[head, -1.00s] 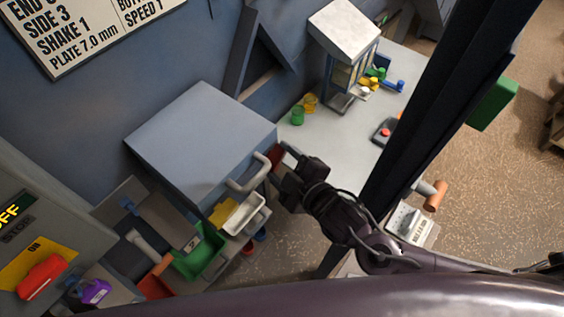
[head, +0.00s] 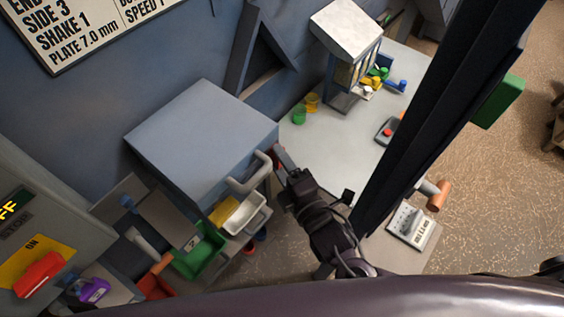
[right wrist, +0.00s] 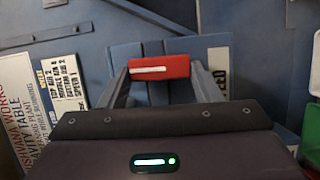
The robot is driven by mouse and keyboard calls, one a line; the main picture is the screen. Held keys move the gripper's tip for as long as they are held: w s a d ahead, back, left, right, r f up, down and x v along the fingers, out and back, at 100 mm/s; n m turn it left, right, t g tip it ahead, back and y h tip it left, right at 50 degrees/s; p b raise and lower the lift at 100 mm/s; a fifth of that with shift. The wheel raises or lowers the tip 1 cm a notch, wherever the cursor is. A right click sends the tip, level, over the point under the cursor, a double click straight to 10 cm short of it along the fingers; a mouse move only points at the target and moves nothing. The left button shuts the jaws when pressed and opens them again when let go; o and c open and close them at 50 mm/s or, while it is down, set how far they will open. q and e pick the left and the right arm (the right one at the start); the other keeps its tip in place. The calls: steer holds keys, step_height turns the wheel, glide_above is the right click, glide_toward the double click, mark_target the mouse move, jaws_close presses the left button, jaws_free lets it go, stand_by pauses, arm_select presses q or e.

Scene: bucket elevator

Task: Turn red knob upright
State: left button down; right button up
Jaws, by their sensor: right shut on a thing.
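The red knob (right wrist: 160,67) is a red bar with a white stripe along it, in the right wrist view. It lies level across that picture, between the two fingers of my right gripper (right wrist: 162,73), which are shut on it. In the head view my right gripper (head: 281,164) is at the right side of the blue-grey box, by its grey handle; the knob is mostly hidden there by the gripper. My left gripper is not in view.
The blue-grey box (head: 200,135) with a bent grey handle (head: 252,180) is beside the gripper. Below it are a white tray (head: 242,214) and a green bin (head: 200,250). A dark post (head: 440,110) stands right of my arm. A red switch handle (head: 38,273) is at far left.

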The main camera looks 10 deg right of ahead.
steer(key=shift+f+n, duration=0.1)
steer(key=shift+n, duration=0.2)
steer(key=o, duration=1)
steer(key=shift+s, duration=0.1)
steer(key=shift+s+d, duration=0.1)
steer(key=shift+s, duration=0.15)
steer(key=b+v, duration=0.3)
steer(key=v, duration=0.4)
steer(key=shift+s+d, duration=0.1)
